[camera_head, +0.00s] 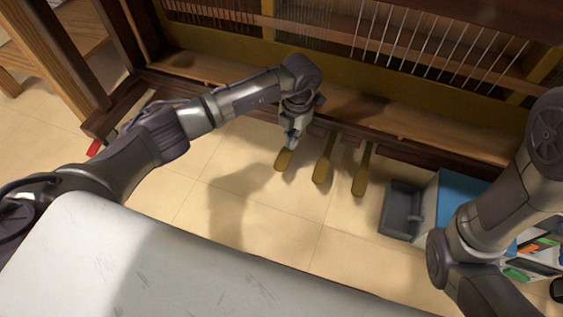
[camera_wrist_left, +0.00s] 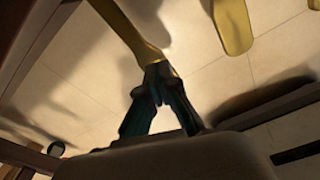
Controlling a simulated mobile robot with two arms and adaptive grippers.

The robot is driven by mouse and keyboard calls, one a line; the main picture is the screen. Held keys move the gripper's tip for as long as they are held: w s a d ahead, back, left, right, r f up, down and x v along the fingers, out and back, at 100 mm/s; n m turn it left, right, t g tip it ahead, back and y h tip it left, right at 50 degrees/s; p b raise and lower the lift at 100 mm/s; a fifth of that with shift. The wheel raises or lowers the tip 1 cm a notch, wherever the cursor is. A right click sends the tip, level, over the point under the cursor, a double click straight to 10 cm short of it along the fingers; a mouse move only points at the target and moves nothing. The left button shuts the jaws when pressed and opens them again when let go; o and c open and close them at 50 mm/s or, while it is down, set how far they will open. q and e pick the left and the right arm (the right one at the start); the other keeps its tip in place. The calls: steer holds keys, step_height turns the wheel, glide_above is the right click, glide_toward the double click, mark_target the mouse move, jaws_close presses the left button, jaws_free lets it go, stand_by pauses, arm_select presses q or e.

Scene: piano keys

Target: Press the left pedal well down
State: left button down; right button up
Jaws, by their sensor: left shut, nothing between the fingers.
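Three brass pedals stick out from the dark wooden base of the piano. The left pedal (camera_head: 283,160) has my left gripper (camera_head: 291,142) right above its rear part, pointing down. In the left wrist view, the left pedal (camera_wrist_left: 131,30) runs down to the shut fingertips of my left gripper (camera_wrist_left: 158,72), which overlap it. The fingers hold nothing. Whether they touch or only hover over the pedal I cannot tell. The middle pedal (camera_head: 322,171) and right pedal (camera_head: 360,182) stand free. My right arm is at the right; its gripper is out of view.
The piano's lower frame (camera_head: 430,150) and strings stand behind the pedals. A blue and grey box (camera_head: 450,190) with a grey tray (camera_head: 401,212) lies right of the pedals. Tools lie at the far right. Tiled floor (camera_head: 270,215) in front of the pedals is clear.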

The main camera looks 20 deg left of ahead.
mark_target(293, 151)
arm_select(q)
step_height(293, 151, up, 7)
steer(key=shift+w+f, duration=0.2)
steer(key=shift+w, duration=0.1)
steer(key=shift+d, duration=0.1)
stand_by(0.8)
